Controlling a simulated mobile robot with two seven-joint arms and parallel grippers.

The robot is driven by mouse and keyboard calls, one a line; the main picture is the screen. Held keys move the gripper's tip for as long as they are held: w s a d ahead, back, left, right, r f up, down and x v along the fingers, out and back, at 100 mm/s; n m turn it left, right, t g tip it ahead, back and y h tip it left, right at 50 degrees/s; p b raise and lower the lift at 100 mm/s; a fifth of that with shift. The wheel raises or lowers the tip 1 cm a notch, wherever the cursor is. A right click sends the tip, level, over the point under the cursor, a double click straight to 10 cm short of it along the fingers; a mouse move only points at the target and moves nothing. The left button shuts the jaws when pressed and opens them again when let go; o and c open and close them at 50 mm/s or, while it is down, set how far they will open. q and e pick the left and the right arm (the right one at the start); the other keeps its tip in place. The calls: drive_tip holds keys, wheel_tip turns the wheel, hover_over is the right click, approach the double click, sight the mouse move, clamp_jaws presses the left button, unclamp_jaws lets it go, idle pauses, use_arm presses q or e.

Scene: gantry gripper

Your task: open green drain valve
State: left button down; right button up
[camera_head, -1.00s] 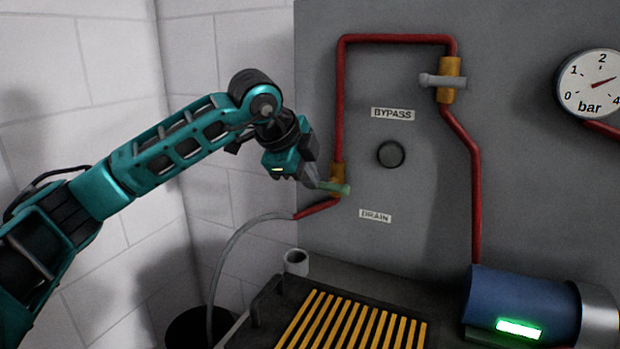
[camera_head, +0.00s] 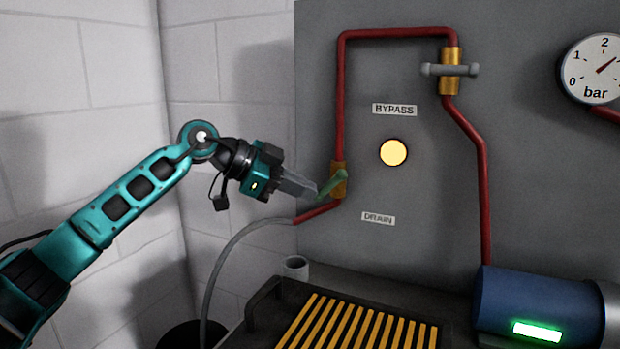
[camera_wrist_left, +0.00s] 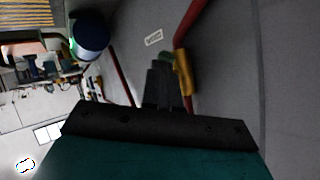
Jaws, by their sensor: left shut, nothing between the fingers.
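The green drain valve handle (camera_head: 332,186) sits on a brass valve body (camera_head: 340,178) at the lower left of the red pipe, above the DRAIN label (camera_head: 378,218). The handle slants from lower left to upper right. My left gripper (camera_head: 315,193) is shut and empty, its fingertips at the handle's lower left end. I cannot tell whether they touch it. In the left wrist view, the shut fingers (camera_wrist_left: 160,78) partly cover the green handle (camera_wrist_left: 165,57) beside the brass body (camera_wrist_left: 182,72). My right gripper is not in view.
A round lamp (camera_head: 394,152) glows yellow under the BYPASS label (camera_head: 394,110). A grey-handled brass bypass valve (camera_head: 450,70) sits upper right, near a pressure gauge (camera_head: 596,68). A grey hose (camera_head: 232,257) hangs below the drain. A yellow-slatted tray (camera_head: 360,325) and blue cylinder (camera_head: 535,305) stand below.

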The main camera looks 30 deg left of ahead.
use_arm(q)
drive_tip(key=shift+f+n+h, duration=0.4)
drive_tip(key=shift+f+h, duration=0.05)
drive_tip(key=shift+h, duration=0.35)
drive_tip(key=n+t+h, duration=0.1)
drive_tip(key=f+n+t+h+p, duration=0.1)
drive_tip(key=d+h+p, duration=0.1)
drive_tip(key=h, duration=0.1)
drive_tip(key=shift+f+n+t, duration=0.3)
drive_tip(key=shift+n+t, duration=0.1)
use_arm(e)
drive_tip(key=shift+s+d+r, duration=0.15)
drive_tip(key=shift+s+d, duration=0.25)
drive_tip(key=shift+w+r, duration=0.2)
